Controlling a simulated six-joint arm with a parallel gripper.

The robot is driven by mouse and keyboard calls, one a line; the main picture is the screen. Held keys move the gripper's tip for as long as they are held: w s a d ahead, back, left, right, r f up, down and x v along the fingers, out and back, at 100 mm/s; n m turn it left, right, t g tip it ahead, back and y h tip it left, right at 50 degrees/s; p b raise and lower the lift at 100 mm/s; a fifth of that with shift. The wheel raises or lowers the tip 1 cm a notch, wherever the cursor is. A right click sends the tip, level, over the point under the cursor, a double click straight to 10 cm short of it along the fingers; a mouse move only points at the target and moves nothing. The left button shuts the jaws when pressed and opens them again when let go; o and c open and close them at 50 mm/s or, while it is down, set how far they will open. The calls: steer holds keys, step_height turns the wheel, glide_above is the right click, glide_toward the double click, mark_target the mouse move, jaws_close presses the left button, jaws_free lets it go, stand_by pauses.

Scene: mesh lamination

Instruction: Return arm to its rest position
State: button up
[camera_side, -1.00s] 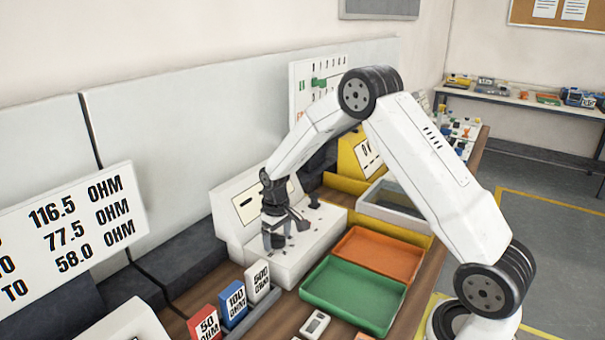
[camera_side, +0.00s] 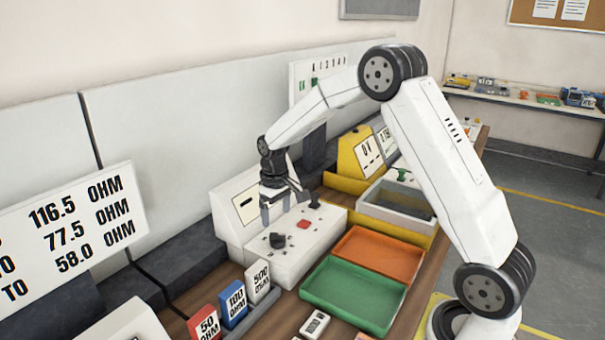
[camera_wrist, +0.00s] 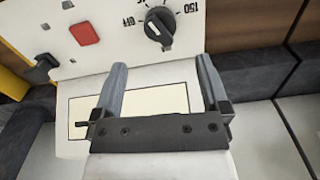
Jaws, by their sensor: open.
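My gripper (camera_side: 286,205) is open and empty in the side view. It hangs above the white device box (camera_side: 300,253), near its sloped display panel. In the wrist view my gripper (camera_wrist: 160,75) shows two fingers spread apart with nothing between them. Beyond the fingertips are the box's black dial (camera_wrist: 159,27) with OFF and 150 marks and a red button (camera_wrist: 84,34). The dial also shows in the side view (camera_side: 277,240), as does the red button (camera_side: 303,224). My arm arches up from its base at the lower right.
A green tray (camera_side: 352,296) and an orange tray (camera_side: 380,254) lie right of the box. A grey bin (camera_side: 398,205) and a yellow device (camera_side: 362,155) stand behind them. Red, blue and white ohm blocks (camera_side: 233,303) stand in front. Air above the trays is clear.

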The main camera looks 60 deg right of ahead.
steer(key=shift+s+a, duration=0.1)
stand_by(0.3)
steer(key=s+a+t, duration=0.1)
steer(key=s+a, duration=0.4)
steer(key=s, duration=0.4)
steer(key=s+a+n+t, duration=0.1)
steer(key=s+a, duration=0.5)
steer(key=s, duration=0.4)
steer(key=shift+a+t, duration=0.15)
steer(key=shift+t, duration=0.15)
